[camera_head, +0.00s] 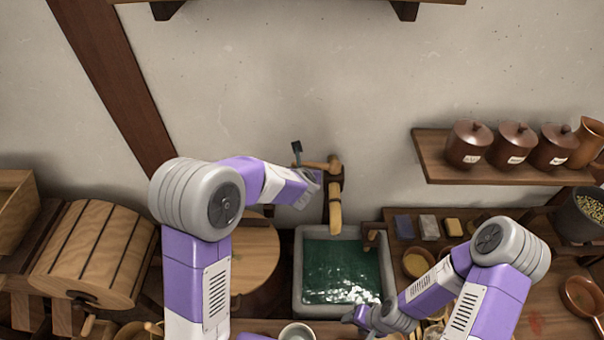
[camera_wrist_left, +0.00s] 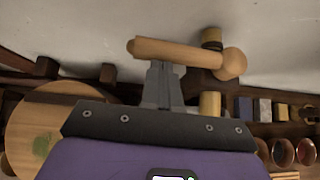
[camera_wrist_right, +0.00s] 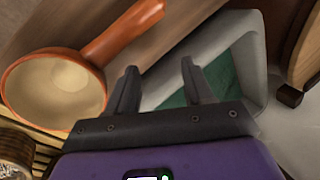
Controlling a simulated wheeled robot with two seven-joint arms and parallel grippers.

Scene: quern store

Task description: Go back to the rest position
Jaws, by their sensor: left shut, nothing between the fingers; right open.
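My left gripper (camera_head: 297,148) is shut and empty, raised at the wooden tap (camera_head: 335,195) over the sink. In the left wrist view its closed fingers (camera_wrist_left: 162,85) end at the tap's round wooden handle (camera_wrist_left: 185,54); I cannot tell whether they touch it. My right gripper (camera_head: 362,318) is low by the front right corner of the sink. In the right wrist view its fingers (camera_wrist_right: 158,88) are apart with nothing between them. The sink's pale rim (camera_wrist_right: 245,60) is beyond them, and an orange-brown handled pan (camera_wrist_right: 52,88) lies to their left.
The stone sink (camera_head: 299,270) holds green water. A wooden barrel (camera_head: 95,255) and a round wooden lid (camera_head: 250,260) stand left. A wall shelf (camera_head: 480,175) with lidded brown jars is at right, above a counter with small blocks and bowls. A pale cup (camera_head: 297,333) is at the bottom.

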